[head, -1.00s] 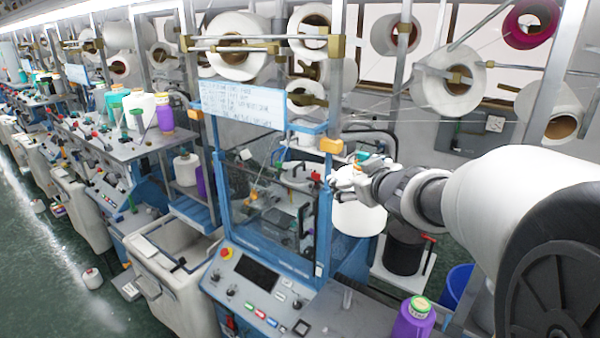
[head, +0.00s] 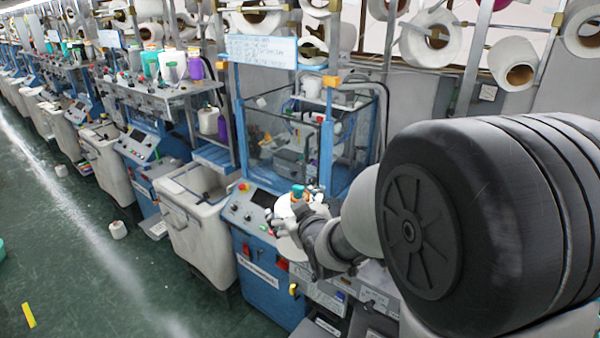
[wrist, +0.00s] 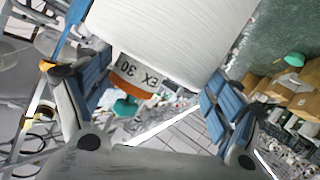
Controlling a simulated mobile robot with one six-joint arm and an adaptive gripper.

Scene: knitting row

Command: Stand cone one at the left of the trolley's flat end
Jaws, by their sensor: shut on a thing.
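A white yarn cone (head: 287,240) hangs in my gripper (head: 302,210), with its teal and orange top showing between the fingers. In the wrist view the white cone (wrist: 180,38) fills the upper middle. The gripper fingers (wrist: 152,100) lie on either side of the cone's narrow end. In the head view my arm hides part of the cone. I cannot make out a trolley or its flat end for certain in either view.
A blue machine (head: 262,285) with a glass case stands behind the gripper. A white bin (head: 200,235) is left of it. Several cones stand on a machine shelf (head: 160,95). In the wrist view, cardboard boxes (wrist: 295,90) lie at right. Green floor (head: 75,250) is mostly free at left.

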